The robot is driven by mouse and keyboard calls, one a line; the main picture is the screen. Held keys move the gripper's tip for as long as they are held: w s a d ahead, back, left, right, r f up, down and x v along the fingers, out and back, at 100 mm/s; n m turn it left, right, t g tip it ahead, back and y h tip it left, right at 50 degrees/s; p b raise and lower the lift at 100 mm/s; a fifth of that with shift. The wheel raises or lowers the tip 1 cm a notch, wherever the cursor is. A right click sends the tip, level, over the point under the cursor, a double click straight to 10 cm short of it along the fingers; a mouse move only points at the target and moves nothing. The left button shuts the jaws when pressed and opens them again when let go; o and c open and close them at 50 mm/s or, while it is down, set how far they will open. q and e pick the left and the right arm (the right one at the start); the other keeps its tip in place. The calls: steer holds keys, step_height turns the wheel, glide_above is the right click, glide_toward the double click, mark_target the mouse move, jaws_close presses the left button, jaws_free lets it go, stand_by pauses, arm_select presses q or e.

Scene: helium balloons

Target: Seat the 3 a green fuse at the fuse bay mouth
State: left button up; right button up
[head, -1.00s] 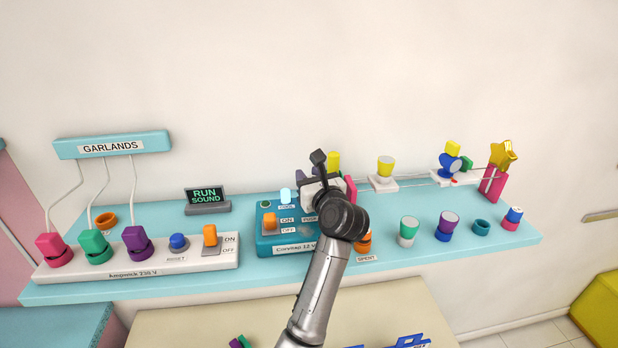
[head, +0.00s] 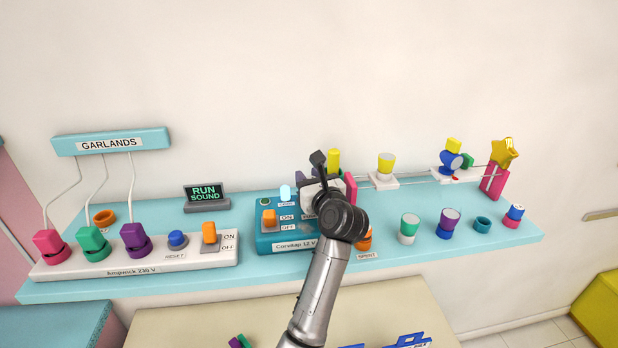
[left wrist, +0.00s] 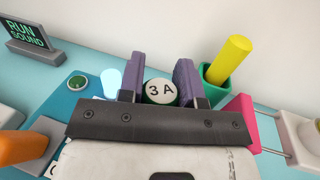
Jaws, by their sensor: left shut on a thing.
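My left gripper (left wrist: 160,80) is shut on the 3 A fuse (left wrist: 161,91), whose pale round end with the "3 A" mark and a green rim shows between the purple fingers in the left wrist view. In the head view my left gripper (head: 318,172) is over the right end of the blue Conveyor 12 V box (head: 285,243), and my arm hides the fuse there. The fuse bay mouth cannot be made out; the gripper covers that part of the box. I cannot tell whether the fuse touches it. My right gripper is not in view.
A yellow rod in a green holder (left wrist: 222,72) and a pink block (left wrist: 242,118) stand just right of the fingers. A pale blue lamp (left wrist: 111,80) is close on the left. Several coloured cups, including a green-and-white one (head: 409,229), stand along the shelf at right.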

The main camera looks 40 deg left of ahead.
arm_select(q)
steer(key=shift+f+b, duration=0.65)
steer(key=shift+f, duration=0.25)
steer(key=o, duration=1)
steer(key=shift+f, duration=0.1)
steer(key=shift+d, duration=0.1)
steer(key=shift+d, duration=0.15)
steer(key=shift+v, duration=2.35)
steer(key=shift+b+v, duration=0.5)
steer(key=shift+v, duration=0.8)
steer(key=shift+s, duration=0.1)
steer(key=shift+s+d, duration=0.1)
